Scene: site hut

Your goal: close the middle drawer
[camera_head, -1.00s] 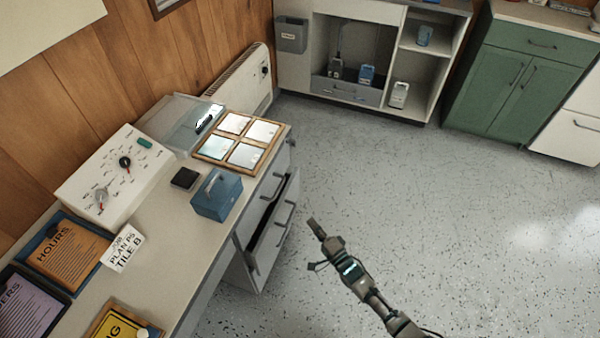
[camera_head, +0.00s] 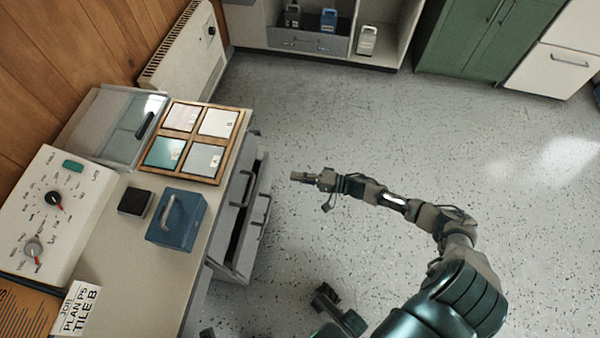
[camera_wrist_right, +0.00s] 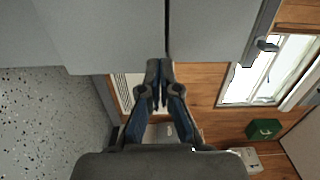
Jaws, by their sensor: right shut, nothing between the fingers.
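The middle drawer (camera_head: 257,222) in the grey unit under the bench is pulled out, with a dark gap behind its front. Its bar handle faces the open floor on the right. My right gripper (camera_head: 298,177) is shut and empty. It is to the right of the drawer front, apart from it in the head view. In the right wrist view the shut fingers (camera_wrist_right: 159,82) point at grey panels (camera_wrist_right: 110,30) with a dark seam between them. I cannot tell from that view whether they touch. My left gripper is not clearly visible.
The bench top above holds a blue box (camera_head: 176,219), a framed set of tiles (camera_head: 232,150), a clear-lidded case (camera_head: 110,125) and a control panel (camera_head: 60,205). A heater (camera_head: 185,55) is by the wall. The floor (camera_head: 400,130) to the right is clear.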

